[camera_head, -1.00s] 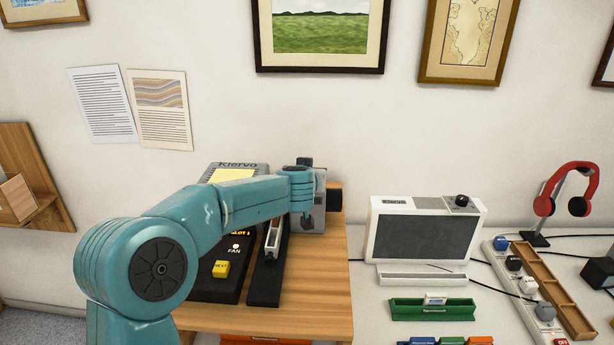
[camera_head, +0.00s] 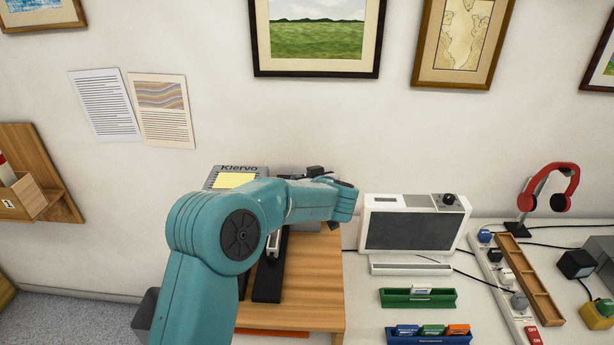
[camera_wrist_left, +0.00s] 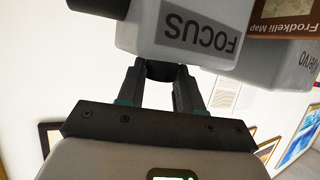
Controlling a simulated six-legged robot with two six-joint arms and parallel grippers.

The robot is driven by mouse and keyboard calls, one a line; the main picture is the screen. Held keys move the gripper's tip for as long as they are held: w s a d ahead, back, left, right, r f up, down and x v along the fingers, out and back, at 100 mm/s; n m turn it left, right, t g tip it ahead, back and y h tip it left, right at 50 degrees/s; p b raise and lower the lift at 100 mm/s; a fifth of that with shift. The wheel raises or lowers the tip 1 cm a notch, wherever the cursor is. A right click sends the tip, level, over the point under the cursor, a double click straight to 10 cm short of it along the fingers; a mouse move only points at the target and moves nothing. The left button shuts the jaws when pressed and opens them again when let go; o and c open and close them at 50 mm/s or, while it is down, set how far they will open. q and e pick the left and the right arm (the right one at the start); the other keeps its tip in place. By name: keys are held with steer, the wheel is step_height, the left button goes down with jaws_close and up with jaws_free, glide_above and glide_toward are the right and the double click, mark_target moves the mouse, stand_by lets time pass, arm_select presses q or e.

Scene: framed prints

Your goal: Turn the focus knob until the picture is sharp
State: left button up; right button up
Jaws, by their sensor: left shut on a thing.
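In the left wrist view the focus knob (camera_wrist_left: 160,70) is a small dark knob directly beside a grey housing (camera_wrist_left: 190,35) marked FOCUS, which appears upside down. My left gripper (camera_wrist_left: 160,82) has its two fingers shut on the knob, one on each side. In the head view my left arm reaches across the wooden stand, and its wrist hides the knob, the fingers and most of the grey device. A white unit with a dark, blank screen (camera_head: 415,232) stands to the right. No projected picture can be made out. My right gripper is not in view.
The wooden stand (camera_head: 315,290) also bears the Klervo panel (camera_head: 238,169). Framed prints (camera_head: 317,35) hang on the wall behind.

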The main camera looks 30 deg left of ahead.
arm_select(q)
steer(key=shift+r, duration=0.15)
steer(key=o, duration=1)
steer(key=shift+o, duration=0.2)
steer(key=shift+d, duration=0.1)
steer(key=b+v, duration=0.2)
steer(key=v, duration=1.4)
steer(key=shift+s, duration=0.25)
